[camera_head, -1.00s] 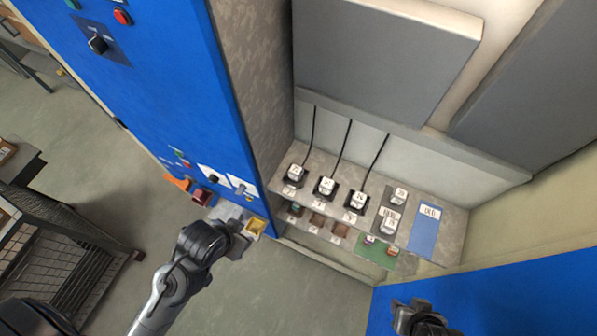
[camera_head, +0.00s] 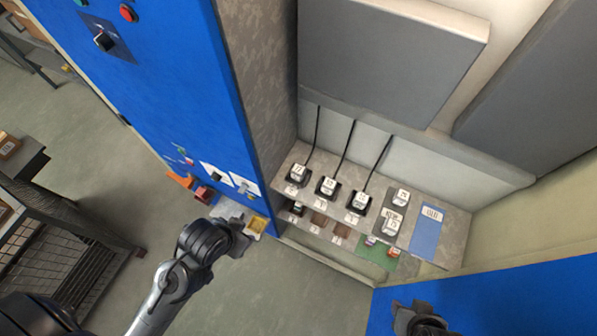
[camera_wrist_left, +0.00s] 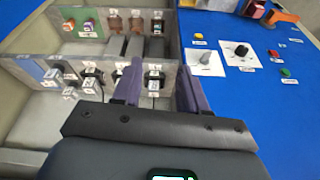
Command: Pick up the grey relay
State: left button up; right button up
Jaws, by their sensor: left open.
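On the lower shelf in the head view, a small dark relay-like block (camera_head: 297,208) sits at the left end of a row of brown sockets (camera_head: 319,219). A purple-topped block (camera_head: 370,240) and a reddish one (camera_head: 393,252) stand on a green pad (camera_head: 378,251). The pieces are too small to tell which is the grey relay.
Several corded devices (camera_head: 328,186) stand on the upper shelf (camera_head: 459,222), with a blue pad (camera_head: 425,232) at right. Open floor (camera_head: 310,285) lies in front of the shelves.

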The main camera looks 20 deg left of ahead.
pick_arm(q)
jog(key=o, duration=0.6)
jog(key=shift+o, duration=0.2)
